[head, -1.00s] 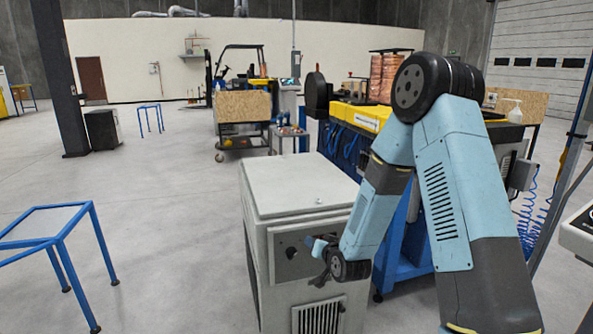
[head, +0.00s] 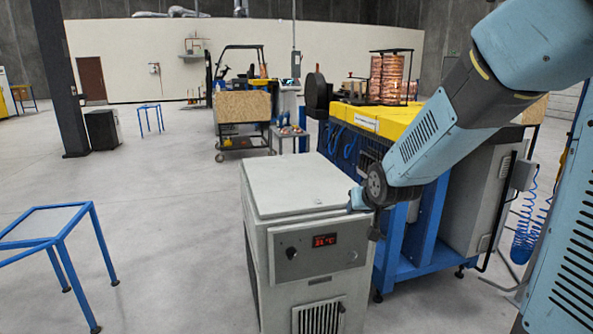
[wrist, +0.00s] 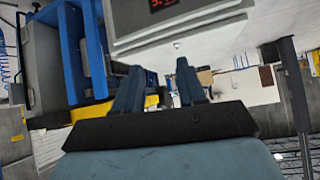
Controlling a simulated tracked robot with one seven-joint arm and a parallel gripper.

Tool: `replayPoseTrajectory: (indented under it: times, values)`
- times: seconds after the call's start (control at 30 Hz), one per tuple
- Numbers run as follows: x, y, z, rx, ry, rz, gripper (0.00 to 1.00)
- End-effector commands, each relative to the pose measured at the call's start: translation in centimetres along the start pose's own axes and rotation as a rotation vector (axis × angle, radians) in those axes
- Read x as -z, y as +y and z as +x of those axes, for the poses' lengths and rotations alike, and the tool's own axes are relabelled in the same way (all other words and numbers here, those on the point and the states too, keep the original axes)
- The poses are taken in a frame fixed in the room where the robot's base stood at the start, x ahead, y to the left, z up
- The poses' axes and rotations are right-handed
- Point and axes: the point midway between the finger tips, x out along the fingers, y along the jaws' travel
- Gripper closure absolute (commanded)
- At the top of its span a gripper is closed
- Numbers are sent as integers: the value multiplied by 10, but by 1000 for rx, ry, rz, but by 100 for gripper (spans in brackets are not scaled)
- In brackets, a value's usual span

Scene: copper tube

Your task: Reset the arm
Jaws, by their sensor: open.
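My arm comes in from the right in the head view, its blue links raised and bent. My gripper (wrist: 158,88) shows in the wrist view as two blue fingers standing apart, with nothing between them. In the head view the end of the arm is near the right edge of the grey cabinet, in front of the blue and yellow machine, and its fingers are too small there to make out. The grey cabinet (head: 305,185) has a black knob (head: 291,253) and a lit red display (head: 325,240), both in plain view.
The blue and yellow machine (head: 375,118) with copper coils (head: 390,78) stands behind my arm. A blue-framed table (head: 45,225) is at the left. A cart with a wooden box (head: 243,107) stands farther back. Open floor lies between the table and the cabinet.

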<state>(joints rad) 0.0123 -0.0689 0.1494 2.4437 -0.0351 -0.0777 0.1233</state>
Motion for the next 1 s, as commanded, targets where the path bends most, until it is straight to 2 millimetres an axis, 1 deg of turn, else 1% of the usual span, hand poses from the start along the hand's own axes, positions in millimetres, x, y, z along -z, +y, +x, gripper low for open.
replayPoseTrajectory:
  times: [0.03,0.17,0.37,0.57,0.7,0.8,0.9,1.0]
  values:
    - [1,4,-16,-13,-10,-3,60]
    - [-3,13,-52,-43,-54,-6,60]
    - [-17,25,-108,-77,-125,-5,60]
    - [-38,34,-164,-98,-197,4,60]
    - [-56,38,-202,-104,-246,13,60]
    - [-71,40,-228,-104,-281,17,60]
    - [-84,41,-247,-102,-310,22,60]
    - [-94,42,-261,-98,-332,26,60]
